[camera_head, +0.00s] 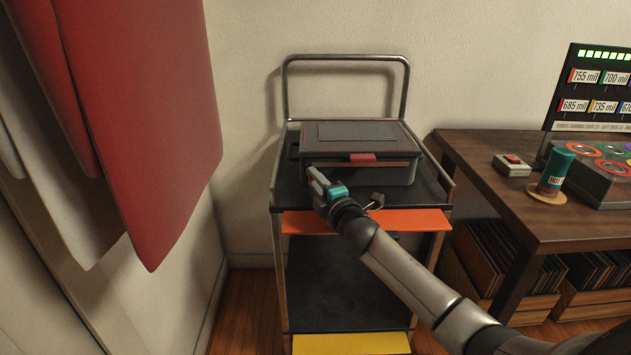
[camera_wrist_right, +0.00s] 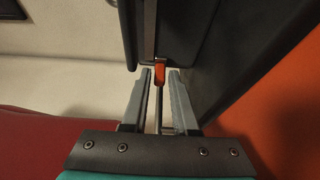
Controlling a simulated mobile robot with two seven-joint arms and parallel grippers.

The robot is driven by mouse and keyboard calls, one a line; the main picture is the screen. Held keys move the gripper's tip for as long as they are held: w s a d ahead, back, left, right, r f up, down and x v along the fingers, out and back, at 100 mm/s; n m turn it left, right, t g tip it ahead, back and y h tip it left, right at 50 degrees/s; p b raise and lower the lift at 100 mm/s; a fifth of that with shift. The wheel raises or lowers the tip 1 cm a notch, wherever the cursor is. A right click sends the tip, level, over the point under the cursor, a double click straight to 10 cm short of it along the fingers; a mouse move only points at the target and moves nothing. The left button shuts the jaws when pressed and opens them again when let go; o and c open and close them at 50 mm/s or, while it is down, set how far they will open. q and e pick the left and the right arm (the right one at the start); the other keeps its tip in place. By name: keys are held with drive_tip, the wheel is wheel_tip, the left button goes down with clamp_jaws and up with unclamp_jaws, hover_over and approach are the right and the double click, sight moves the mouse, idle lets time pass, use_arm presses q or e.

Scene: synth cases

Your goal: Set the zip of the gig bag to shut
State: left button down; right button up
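A dark grey case (camera_head: 367,140), which I take to be the gig bag, lies flat on the trolley's top with its lid down. A red tab (camera_head: 362,158) sits on its front edge. My right gripper (camera_head: 316,174) is at the case's front left corner. In the right wrist view its two fingers (camera_wrist_right: 160,76) are apart. A small orange-red piece (camera_wrist_right: 160,74), perhaps the zip pull, shows between the fingertips, at the end of a metal strip. I cannot tell whether the fingers touch it. How far the zip is closed cannot be made out. My left gripper is out of view.
The trolley (camera_head: 431,190) has a metal handle (camera_head: 346,58) behind the case and an orange front edge. Red cloth (camera_head: 160,120) hangs at left. A wooden table (camera_head: 490,170) at right bears a small button box (camera_head: 512,166), a teal can (camera_head: 556,170) and a console.

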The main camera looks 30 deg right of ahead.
clamp_jaws()
idle(1.0)
